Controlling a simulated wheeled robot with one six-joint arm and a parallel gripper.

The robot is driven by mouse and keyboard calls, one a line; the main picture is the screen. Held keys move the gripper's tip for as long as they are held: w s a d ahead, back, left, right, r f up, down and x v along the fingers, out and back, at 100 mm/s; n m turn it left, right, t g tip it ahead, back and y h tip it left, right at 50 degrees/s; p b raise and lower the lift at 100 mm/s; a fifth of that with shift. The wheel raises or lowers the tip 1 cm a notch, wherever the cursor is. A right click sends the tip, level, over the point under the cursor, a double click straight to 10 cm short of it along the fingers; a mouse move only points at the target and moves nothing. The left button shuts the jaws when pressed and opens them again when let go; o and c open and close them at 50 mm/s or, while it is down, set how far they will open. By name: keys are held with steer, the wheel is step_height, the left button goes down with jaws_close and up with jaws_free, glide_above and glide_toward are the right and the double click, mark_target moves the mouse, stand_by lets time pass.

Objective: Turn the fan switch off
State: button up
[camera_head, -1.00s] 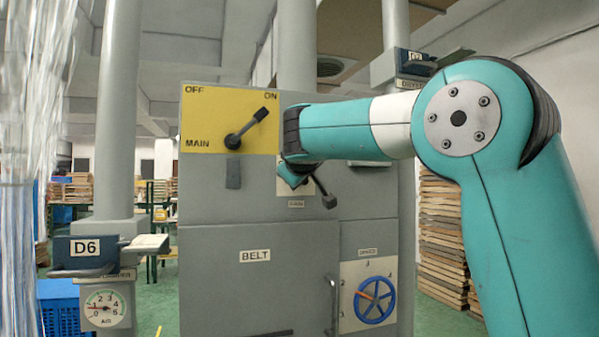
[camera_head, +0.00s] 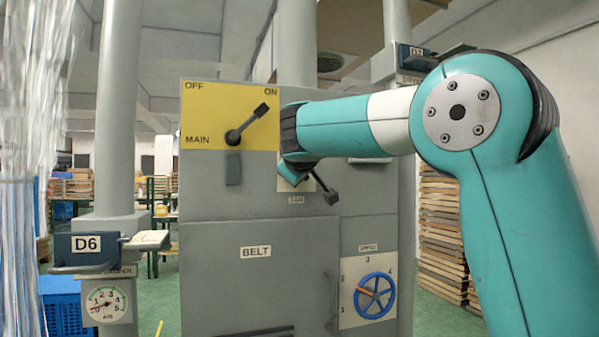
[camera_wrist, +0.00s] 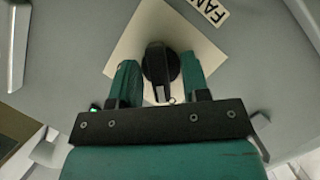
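The fan switch (camera_wrist: 160,65) is a black round knob with a raised grip bar on a cream square plate (camera_wrist: 133,46). A FAN label (camera_wrist: 213,10) is beside the plate in the wrist view. My gripper (camera_wrist: 160,80) is open, with one teal finger on each side of the knob. Gaps seem to show between the fingers and the grip bar, so it straddles the knob without clasping it. In the head view my arm reaches to the grey cabinet (camera_head: 215,200) and hides the knob and most of my gripper.
A blue handwheel (camera_head: 375,295) is below. Pipes flank the cabinet.

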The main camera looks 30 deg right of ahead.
steer(key=v, duration=1.7)
steer(key=shift+s+b, duration=0.25)
steer(key=shift+b, duration=0.05)
steer(key=shift+a, duration=0.15)
steer(key=s+a+f+n+g+y+p, duration=0.2)
steer(key=a+f+n+g+y+p, duration=0.15)
steer(key=a+f+y+p, duration=0.8)
steer(key=s+a+f+g, duration=0.2)
steer(key=s+f+g, duration=0.2)
steer(key=s, duration=0.6)
steer(key=s+a+f+g, duration=0.3)
steer(key=s+f+g, duration=0.2)
steer(key=s+f, duration=0.3)
steer(key=shift+s+a+y+b, duration=0.35)
steer(key=shift+s+b, duration=0.1)
steer(key=shift+s, duration=0.65)
